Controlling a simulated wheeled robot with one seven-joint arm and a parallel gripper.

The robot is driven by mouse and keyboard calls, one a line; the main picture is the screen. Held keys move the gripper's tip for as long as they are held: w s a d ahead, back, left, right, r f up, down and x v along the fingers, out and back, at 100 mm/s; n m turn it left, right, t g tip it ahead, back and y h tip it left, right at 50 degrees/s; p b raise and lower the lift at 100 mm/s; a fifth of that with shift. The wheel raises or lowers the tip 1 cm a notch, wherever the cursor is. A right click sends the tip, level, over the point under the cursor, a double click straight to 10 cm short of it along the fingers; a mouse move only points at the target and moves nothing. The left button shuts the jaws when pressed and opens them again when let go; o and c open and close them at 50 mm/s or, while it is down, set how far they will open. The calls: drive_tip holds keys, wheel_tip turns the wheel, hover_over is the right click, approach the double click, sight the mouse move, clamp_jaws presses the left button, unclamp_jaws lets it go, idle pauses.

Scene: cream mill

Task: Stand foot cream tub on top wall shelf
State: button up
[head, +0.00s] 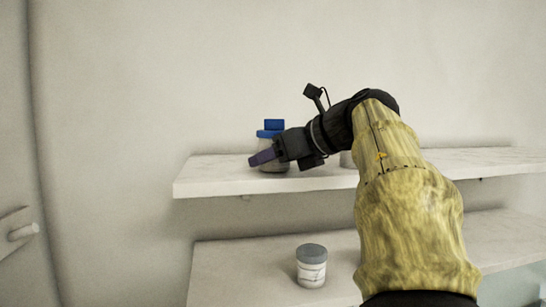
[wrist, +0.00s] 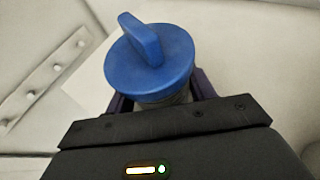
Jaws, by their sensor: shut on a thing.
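The foot cream tub (head: 272,133) is a pale jar with a blue lid that has a raised blue grip on top. It is upright at the left part of the top wall shelf (head: 225,178). Whether its base touches the shelf I cannot tell. My gripper (head: 264,157) reaches in from the right and is shut around the jar's body below the lid. In the wrist view the blue lid (wrist: 150,65) stands above the dark fingers, and the jar's lower body is hidden.
A white tub with a grey lid (head: 311,268) stands on the lower shelf (head: 230,270). A pale object (head: 346,159) on the top shelf is mostly hidden behind my arm. The top shelf's left end is clear. A wall peg (head: 22,232) shows at far left.

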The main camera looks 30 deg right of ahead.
drive_tip(key=shift+f, duration=0.1)
drive_tip(key=o, duration=1.2)
drive_tip(key=b+v, duration=0.2)
drive_tip(key=v, duration=1)
drive_tip(key=shift+w, duration=0.1)
